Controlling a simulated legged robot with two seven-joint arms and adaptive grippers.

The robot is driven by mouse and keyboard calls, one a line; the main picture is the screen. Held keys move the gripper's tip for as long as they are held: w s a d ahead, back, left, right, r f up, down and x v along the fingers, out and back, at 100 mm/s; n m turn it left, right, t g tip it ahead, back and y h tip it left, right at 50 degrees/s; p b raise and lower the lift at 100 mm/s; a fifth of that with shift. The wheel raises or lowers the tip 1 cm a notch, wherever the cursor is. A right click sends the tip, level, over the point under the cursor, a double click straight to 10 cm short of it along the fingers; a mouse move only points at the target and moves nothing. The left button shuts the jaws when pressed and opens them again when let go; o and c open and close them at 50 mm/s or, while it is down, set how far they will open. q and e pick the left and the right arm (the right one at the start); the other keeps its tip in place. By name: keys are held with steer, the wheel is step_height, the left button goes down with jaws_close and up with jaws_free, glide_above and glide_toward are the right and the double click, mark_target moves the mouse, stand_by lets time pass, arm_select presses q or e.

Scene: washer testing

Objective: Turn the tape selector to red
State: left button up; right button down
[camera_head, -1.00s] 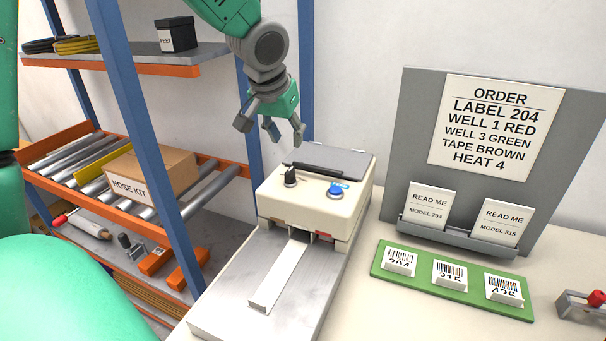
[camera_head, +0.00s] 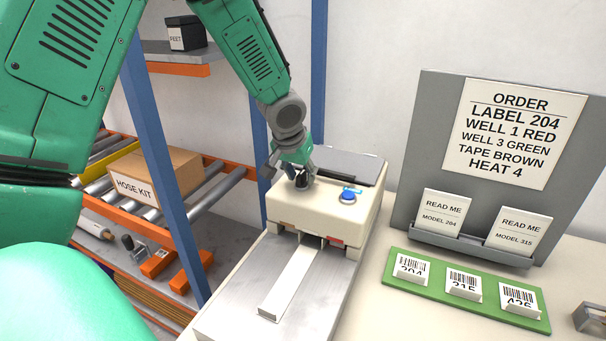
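The cream tape machine (camera_head: 320,213) stands on the bench at the middle of the head view. A black knob (camera_head: 302,181), which looks like the selector, is on the left of its top face. A blue button (camera_head: 348,197) sits to the right of the knob. My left gripper (camera_head: 291,174) is right over the knob, pointing down, with its fingers spread around it. The left finger looks apart from the knob; contact at the back is hidden. The knob's markings are too small or covered to read. My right gripper is not in view.
A white strip (camera_head: 291,281) lies on the metal plate in front of the machine. A green board (camera_head: 430,288) with label cards and a grey order board (camera_head: 432,135) reading "TAPE BROWN" stand to the right. A blue-and-orange shelf with a hose kit box (camera_head: 158,178) is at left.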

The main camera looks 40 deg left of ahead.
arm_select(q)
steer(key=shift+a+f, duration=0.1)
steer(key=shift+a, duration=0.3)
steer(key=shift+c, duration=1.3)
steer(key=shift+a, duration=0.2)
jaws_close()
steer(key=shift+w+d, duration=0.25)
steer(key=shift+d, duration=0.4)
steer(key=shift+d+r, duration=0.25)
steer(key=shift+d, duration=0.05)
steer(key=shift+s, duration=0.1)
steer(key=shift+s+a, duration=0.15)
steer(key=shift+a, duration=0.2)
steer(key=shift+d, duration=0.15)
steer(key=shift+r+m+p, duration=0.15)
steer(key=shift+m+p, duration=0.25)
steer(key=shift+p, duration=0.45)
steer(key=m+h+p, duration=0.2)
steer(key=m+p, duration=0.4)
steer(key=p, duration=0.3)
steer(key=shift+m+h+p, duration=0.6)
steer(key=shift+m+p, duration=0.6)
steer(key=shift+p, duration=0.1)
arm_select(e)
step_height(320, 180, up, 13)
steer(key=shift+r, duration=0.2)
arm_select(q)
steer(key=shift+f, duration=0.2)
